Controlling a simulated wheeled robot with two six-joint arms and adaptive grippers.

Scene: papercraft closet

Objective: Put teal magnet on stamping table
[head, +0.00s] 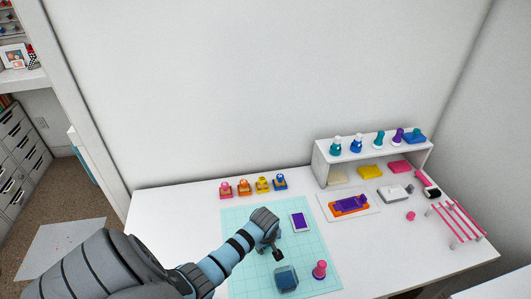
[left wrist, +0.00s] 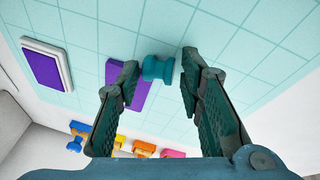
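A teal spool-shaped piece (left wrist: 158,70), which looks like the teal magnet, sits over the teal gridded mat (head: 240,218) on the white table (head: 160,215). A purple block or card (left wrist: 137,97) adjoins it, partly behind a finger. My left gripper (left wrist: 160,64) is open, with its fingertips on either side of the teal piece. I see a gap on at least the right side and no clear grip. In the head view my left gripper (head: 277,252) is low over the mat and its wrist hides the teal piece. My right gripper is not in view.
On the mat are a purple pad (head: 300,221), a clear-and-teal block (head: 286,279) and a pink-handled stamp (head: 319,269). Several coloured stamps (head: 262,184) line the back. A white shelf (head: 323,165) with stamps and pink rails (head: 457,222) occupy the right.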

